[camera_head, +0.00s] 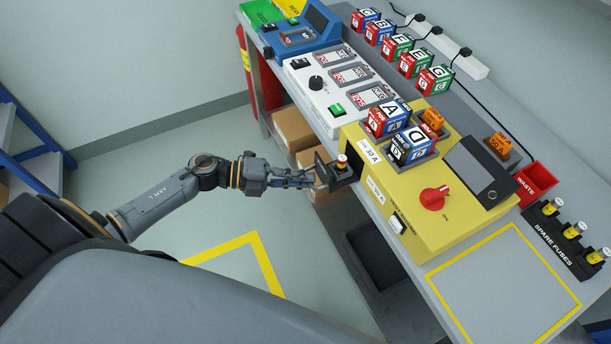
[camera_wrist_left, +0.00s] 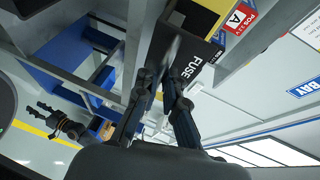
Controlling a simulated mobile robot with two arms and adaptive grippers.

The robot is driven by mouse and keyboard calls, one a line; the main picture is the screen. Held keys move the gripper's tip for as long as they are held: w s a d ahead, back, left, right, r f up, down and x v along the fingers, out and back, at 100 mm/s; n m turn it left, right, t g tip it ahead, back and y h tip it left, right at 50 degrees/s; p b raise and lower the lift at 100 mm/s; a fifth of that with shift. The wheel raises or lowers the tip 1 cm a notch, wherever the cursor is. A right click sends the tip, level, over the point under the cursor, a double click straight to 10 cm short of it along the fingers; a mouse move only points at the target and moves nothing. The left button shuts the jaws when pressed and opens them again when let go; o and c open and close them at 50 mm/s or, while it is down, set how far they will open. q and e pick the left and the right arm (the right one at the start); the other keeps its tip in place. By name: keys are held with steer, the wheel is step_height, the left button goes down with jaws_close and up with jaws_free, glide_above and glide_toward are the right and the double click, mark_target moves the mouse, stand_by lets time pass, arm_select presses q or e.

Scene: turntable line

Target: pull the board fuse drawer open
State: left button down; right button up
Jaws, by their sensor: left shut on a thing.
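The yellow board (camera_head: 400,205) stands on the long bench. My left gripper (camera_head: 312,178) is shut on the drawer's front end. In the left wrist view its fingers (camera_wrist_left: 160,76) close at the dark drawer (camera_wrist_left: 187,58) marked FUSE; the exact grip is partly hidden. A dark arm with a gripper, apparently my right one (camera_wrist_left: 50,117), shows small in the left wrist view, its jaws unclear.
Blocks A (camera_head: 388,117) and D (camera_head: 412,146) sit on the board, beside a red knob (camera_head: 434,197). A red waste bin (camera_head: 536,183) and spare fuse rack (camera_head: 562,239) stand at the right. The floor in front of the drawer is clear.

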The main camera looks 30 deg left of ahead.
arm_select(q)
steer(key=c, duration=1.4)
jaws_free()
steer(key=v, duration=1.2)
steer(key=shift+w+f, duration=0.1)
steer(key=a+f+n+t+y, duration=0.3)
steer(key=a+f+n+y, duration=0.15)
steer(key=f+n, duration=0.4)
steer(key=a+f+n+t+y, duration=0.35)
steer(key=f+n+y, duration=0.2)
steer(key=f, duration=0.55)
steer(key=s+d+f+n+g+y, duration=0.15)
steer(key=s+f+n, duration=0.25)
steer(key=f, duration=0.4)
steer(key=s+f+n+g+y, duration=0.25)
steer(key=s+f, duration=0.25)
steer(key=f, duration=0.3)
steer(key=s+d+f+n+g, duration=0.2)
steer(key=s+d+f+g, duration=0.1)
steer(key=s, duration=0.4)
steer(key=s+d+f+n+g, duration=0.2)
steer(key=s+d+f+g, duration=0.1)
steer(key=s+d+f, duration=0.2)
steer(key=s+d+f+n+g, duration=0.2)
steer(key=s+d, duration=0.4)
steer(key=s, duration=0.4)
step_height(320, 180, down, 3)
steer(key=shift+d+r+g, duration=0.1)
steer(key=shift+g, duration=0.45)
